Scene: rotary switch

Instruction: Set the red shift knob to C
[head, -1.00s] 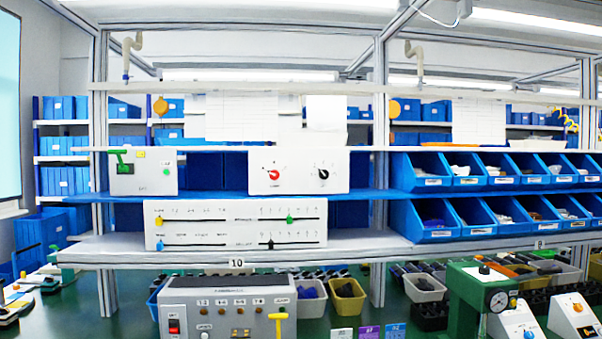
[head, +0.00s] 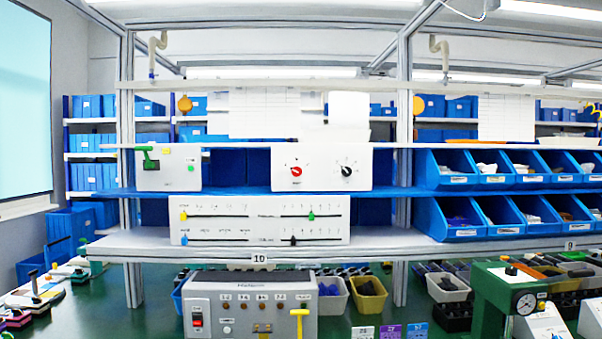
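The red shift knob (head: 296,171) is a small round knob on the left half of a white panel box (head: 322,181) on the upper blue shelf. Its pointer direction and the letters around it are too small to read. A black knob (head: 346,171) is on the same box, to the right of the red one. Neither of my grippers shows in the head view, and nothing covers the red knob.
A white box with a green lever (head: 150,158) stands left on the same shelf. A white slider panel (head: 192,232) sits below. A grey control box (head: 248,283) stands on the green bench underneath. Blue bins (head: 478,231) fill the right side. A metal upright (head: 403,120) stands right of the knob box.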

